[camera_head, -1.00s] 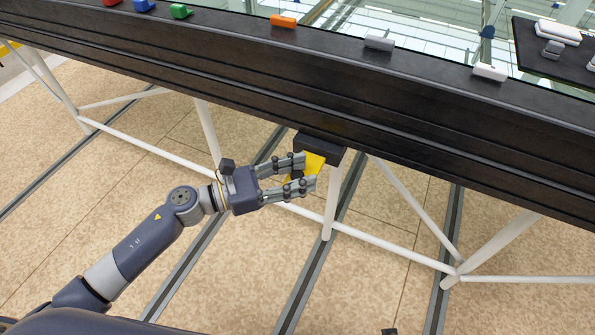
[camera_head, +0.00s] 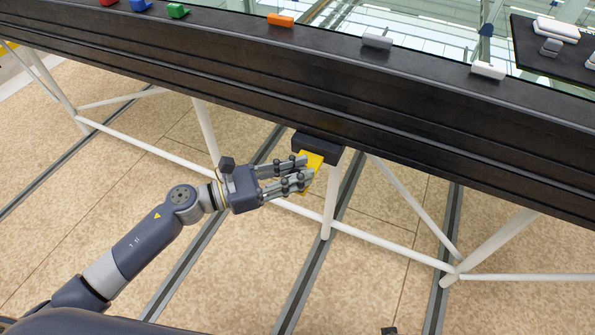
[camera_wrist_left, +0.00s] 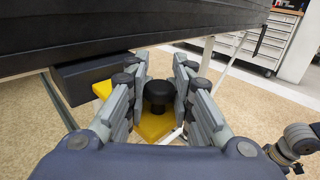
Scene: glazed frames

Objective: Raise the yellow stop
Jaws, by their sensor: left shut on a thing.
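The yellow stop (camera_head: 313,161) is a yellow plate at a dark block (camera_head: 317,148) under the front edge of the black beam. My left gripper (camera_head: 305,172) reaches it from the left, its fingers closed in around the stop's near side. In the left wrist view, a round black knob (camera_wrist_left: 158,92) sits on the yellow plate (camera_wrist_left: 152,126), between the two fingers of my left gripper (camera_wrist_left: 158,85). The fingers hide part of the plate. Grey jointed parts at the right edge of the wrist view may belong to my right gripper (camera_wrist_left: 297,140); its jaws are unclear.
The long black beam (camera_head: 200,70) runs above the gripper on white legs (camera_head: 333,205). Red, blue, green, orange, grey and white small blocks stand along its top. White braces and grey floor rails lie below. The tan floor in front is open.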

